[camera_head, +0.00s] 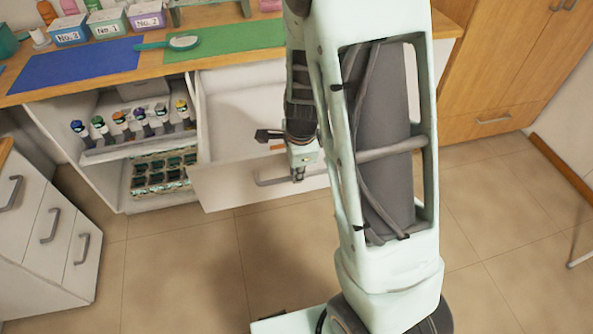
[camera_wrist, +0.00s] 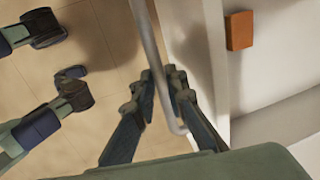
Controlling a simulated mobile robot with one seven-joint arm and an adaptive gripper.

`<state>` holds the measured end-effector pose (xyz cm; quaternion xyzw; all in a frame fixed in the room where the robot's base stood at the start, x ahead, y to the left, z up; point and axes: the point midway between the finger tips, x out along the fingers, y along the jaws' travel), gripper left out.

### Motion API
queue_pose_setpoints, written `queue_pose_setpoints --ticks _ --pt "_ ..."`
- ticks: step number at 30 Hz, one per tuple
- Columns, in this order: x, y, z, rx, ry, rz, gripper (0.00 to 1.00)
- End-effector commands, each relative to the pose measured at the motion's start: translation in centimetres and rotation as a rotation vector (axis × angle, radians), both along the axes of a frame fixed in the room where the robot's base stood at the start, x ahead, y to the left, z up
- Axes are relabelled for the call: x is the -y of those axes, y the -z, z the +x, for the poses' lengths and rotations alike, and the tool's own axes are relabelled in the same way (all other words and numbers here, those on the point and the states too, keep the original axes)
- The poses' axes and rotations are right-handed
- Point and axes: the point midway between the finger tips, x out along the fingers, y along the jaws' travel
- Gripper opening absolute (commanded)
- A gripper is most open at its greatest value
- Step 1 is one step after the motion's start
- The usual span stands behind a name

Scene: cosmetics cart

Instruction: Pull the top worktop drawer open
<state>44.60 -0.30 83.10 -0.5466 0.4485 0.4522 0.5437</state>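The top worktop drawer (camera_head: 222,184) is white and stands pulled out from under the wooden worktop (camera_head: 222,61), with part of its inside showing. Its grey bar handle (camera_head: 268,183) is on the front face. My gripper (camera_head: 298,175) is at the handle's right part, which the gripper and arm partly hide. In the wrist view, the handle (camera_wrist: 148,40) passes between the two fingertips of my gripper (camera_wrist: 162,76), which are closed around it. The drawer's front edge (camera_wrist: 217,75) is just right of the fingers.
An orange block (camera_wrist: 238,30) shows on the drawer's inner side. Left of the drawer, open shelves (camera_head: 125,150) hold several bottles. A white drawer cabinet (camera_head: 40,235) stands at lower left. Tiled floor (camera_head: 185,260) in front is clear. A wooden cupboard (camera_head: 500,70) is at right.

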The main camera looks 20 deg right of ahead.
Motion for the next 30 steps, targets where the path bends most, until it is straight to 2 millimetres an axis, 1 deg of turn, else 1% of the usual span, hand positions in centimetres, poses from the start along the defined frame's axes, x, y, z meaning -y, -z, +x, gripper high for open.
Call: queue_pose_setpoints --ticks 10,14,17,24,30 --pt "0.0 -0.1 0.0 0.001 0.000 0.000 0.19" --pt "0.0 -0.9 0.0 0.004 0.000 0.000 0.19" --pt "-0.1 -2.2 -0.2 0.005 -0.002 0.001 0.19" --pt "-0.1 -6.4 -1.0 0.007 -0.003 0.001 0.19" --pt "-0.1 -9.5 -1.7 0.005 -0.002 0.002 0.19"
